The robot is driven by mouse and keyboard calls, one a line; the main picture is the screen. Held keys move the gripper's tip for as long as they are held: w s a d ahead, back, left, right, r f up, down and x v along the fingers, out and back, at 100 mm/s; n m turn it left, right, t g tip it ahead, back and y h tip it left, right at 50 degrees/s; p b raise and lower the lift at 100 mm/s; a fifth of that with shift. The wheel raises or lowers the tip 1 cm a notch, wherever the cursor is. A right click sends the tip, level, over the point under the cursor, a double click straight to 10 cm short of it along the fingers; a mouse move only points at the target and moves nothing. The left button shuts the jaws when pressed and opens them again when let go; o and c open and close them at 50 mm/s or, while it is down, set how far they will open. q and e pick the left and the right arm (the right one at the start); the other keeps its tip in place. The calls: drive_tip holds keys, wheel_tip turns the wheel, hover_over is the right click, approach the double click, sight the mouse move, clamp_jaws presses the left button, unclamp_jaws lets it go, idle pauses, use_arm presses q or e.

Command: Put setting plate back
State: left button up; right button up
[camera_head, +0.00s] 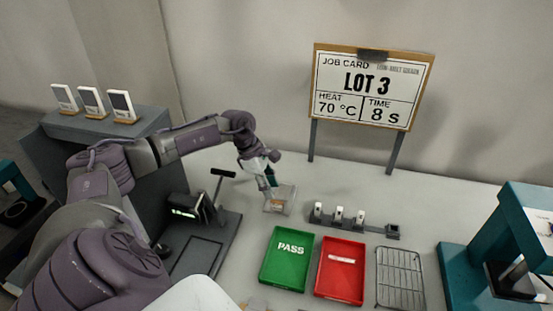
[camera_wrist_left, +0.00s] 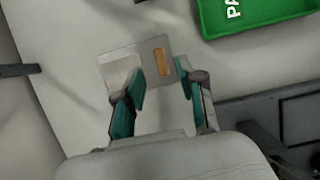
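A small pale plate (camera_head: 280,203) with an orange-brown slot lies on the table behind the green tray; I take it to be the setting plate. It also shows in the left wrist view (camera_wrist_left: 118,69), where its slotted part lies between the fingertips and the left finger covers some of it. My left gripper (camera_head: 269,184) is just above the plate, pointing down. In the left wrist view its teal-padded fingers (camera_wrist_left: 160,82) are apart, with nothing visibly pinched. Whether they touch the plate is unclear. My right gripper is not in view.
A dark rack (camera_head: 352,222) holds white-topped pieces. A green PASS tray (camera_head: 286,260), a red tray (camera_head: 340,272) and a wire rack (camera_head: 400,277) stand in front. A teal machine (camera_head: 470,270) is at right.

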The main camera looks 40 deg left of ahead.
use_arm(q)
drive_tip(key=v, duration=0.5)
drive_tip(key=shift+a+r+b, duration=0.1)
drive_tip(key=shift+r+b, duration=0.15)
drive_tip(key=shift+b, duration=0.1)
drive_tip(key=shift+f, duration=0.1)
